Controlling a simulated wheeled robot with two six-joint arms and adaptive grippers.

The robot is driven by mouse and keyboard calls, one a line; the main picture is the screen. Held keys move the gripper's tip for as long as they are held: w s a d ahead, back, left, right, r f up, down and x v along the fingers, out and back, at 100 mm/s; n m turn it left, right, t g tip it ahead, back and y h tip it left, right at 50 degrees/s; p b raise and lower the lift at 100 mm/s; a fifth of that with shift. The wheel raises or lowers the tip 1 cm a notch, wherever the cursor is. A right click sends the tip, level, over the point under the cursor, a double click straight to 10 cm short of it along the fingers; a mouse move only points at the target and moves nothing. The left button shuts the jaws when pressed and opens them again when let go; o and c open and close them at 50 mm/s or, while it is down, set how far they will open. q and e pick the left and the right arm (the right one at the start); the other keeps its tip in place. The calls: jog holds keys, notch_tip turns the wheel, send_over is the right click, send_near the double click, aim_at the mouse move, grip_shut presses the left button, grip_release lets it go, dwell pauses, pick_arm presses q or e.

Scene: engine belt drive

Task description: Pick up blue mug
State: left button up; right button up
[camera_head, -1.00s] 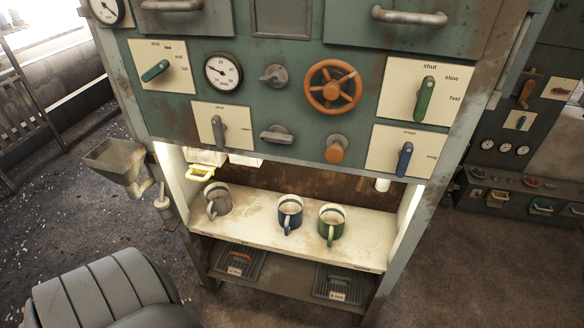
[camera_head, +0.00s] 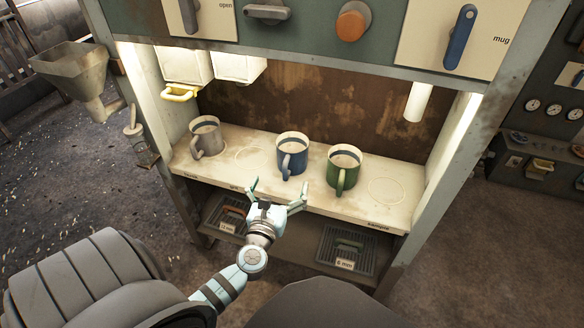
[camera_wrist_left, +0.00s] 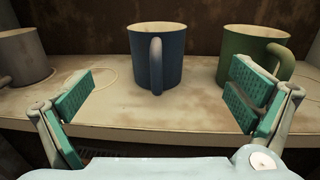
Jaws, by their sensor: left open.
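The blue mug (camera_head: 291,158) stands upright on the pale shelf (camera_head: 215,172), between a grey mug and a green mug. Its handle points toward me. In the left wrist view the blue mug (camera_wrist_left: 157,55) is ahead, between and beyond the fingers, with its handle facing the camera. My left gripper (camera_head: 277,190) is open and empty at the shelf's front edge, in front of the blue mug and apart from it. The left wrist view shows its two teal finger pads (camera_wrist_left: 160,95) spread wide. My right gripper is not in view.
The grey mug (camera_head: 206,138) is at the left and the green mug (camera_head: 343,168) close at the right. A white nozzle (camera_head: 418,101) hangs over the shelf's right side. Uprights bound the alcove.

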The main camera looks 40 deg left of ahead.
aim_at(288, 156)
pick_arm(q)
jog(key=x, duration=0.4)
jog(key=b+x, duration=0.1)
jog(key=x, duration=0.3)
jog(key=b+x, duration=0.1)
jog(key=x, duration=0.4)
jog(key=shift+a+r, duration=0.25)
jog(key=shift+r, duration=0.1)
jog(key=shift+s, duration=0.1)
jog(key=shift+c, duration=1)
jog(key=c, duration=1.2)
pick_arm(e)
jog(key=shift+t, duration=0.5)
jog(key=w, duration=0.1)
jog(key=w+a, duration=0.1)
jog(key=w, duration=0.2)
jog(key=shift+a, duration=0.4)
